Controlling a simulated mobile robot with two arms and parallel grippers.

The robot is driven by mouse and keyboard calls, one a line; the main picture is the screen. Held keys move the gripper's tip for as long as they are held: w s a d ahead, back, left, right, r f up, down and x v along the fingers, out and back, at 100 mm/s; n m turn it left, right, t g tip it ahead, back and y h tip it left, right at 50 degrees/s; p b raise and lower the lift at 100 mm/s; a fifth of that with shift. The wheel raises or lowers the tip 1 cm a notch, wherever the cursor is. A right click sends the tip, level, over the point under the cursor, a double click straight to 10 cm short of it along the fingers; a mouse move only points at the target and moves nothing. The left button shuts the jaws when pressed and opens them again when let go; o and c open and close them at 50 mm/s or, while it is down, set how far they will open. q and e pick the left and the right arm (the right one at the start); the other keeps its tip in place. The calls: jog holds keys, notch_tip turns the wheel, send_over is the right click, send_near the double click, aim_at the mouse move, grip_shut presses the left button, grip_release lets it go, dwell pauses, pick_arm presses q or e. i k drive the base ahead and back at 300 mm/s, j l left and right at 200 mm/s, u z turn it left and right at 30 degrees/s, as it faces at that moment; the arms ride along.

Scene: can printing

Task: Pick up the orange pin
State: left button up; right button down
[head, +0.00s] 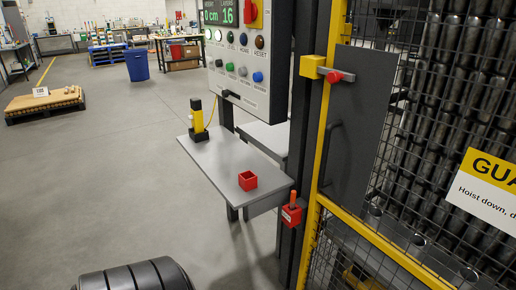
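The orange pin (293,197) stands upright in a small red block (291,215) that carries a white label. The block is fixed to the dark post at the right end of the grey shelf, beside the yellow-framed mesh guard. Only the upper part of the pin shows; its lower end is hidden in the block. Neither of my grippers is in view.
The mesh guard (440,110) closes off the right side. Open floor (110,180) lies to the left.

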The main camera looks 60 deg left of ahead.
aim_at(293, 194)
jog(key=u, duration=1.5)
